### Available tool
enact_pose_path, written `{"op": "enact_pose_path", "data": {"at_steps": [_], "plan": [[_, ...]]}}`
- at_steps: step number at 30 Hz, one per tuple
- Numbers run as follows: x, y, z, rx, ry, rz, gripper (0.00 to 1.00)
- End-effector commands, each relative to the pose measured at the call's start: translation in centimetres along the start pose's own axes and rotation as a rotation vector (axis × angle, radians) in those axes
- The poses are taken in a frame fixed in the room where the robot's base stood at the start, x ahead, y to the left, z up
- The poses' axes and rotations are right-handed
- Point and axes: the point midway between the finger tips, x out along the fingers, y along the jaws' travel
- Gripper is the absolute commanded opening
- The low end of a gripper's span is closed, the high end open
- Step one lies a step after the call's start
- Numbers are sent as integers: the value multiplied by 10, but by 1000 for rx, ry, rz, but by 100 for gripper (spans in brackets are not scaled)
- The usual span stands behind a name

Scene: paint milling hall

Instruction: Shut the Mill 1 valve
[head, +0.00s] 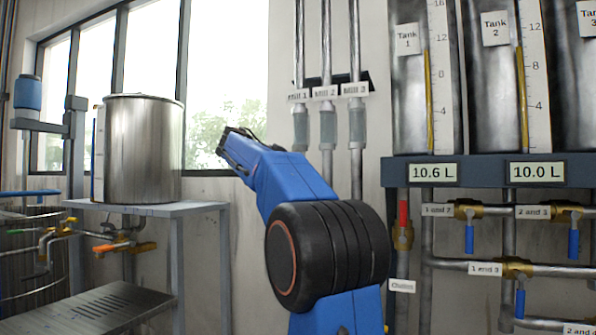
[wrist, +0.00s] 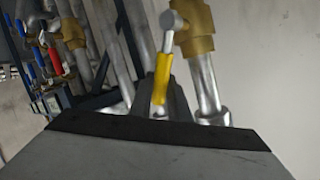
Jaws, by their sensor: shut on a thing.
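In the wrist view, a yellow valve handle (wrist: 160,76) on a silver lever hangs from a brass valve body (wrist: 196,42) on a metal pipe. The dark fingers of my gripper (wrist: 162,98) are closed around the yellow handle. No label shows there, so I cannot tell from this view which mill the valve serves. In the head view, the Mill 1 label (head: 298,96) hangs on the leftmost of three vertical pipes. My arm covers the lower part of these pipes, and neither the yellow handle nor my gripper's fingers can be made out there.
Tank pipework with a red-handled valve (head: 403,224) and several blue-handled valves stands to the right. At left, a steel vessel (head: 142,150) stands on a grey table (head: 200,207), with an orange-handled valve (head: 125,246) below. Another brass valve (wrist: 70,33) shows at upper left in the wrist view.

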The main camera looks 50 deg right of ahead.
Motion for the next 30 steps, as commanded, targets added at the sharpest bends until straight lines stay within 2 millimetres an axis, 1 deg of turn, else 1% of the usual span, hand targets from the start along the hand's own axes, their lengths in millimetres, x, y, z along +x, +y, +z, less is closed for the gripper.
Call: {"op": "enact_pose_path", "data": {"at_steps": [3, 11, 21, 30], "plan": [[6, 9, -1, 94, -61, 1, 0], [17, 26, 4, 300, -198, 2, 0], [30, 46, 17, 565, -376, 3, 0], [38, 57, 32, 756, -504, 4, 0]]}}
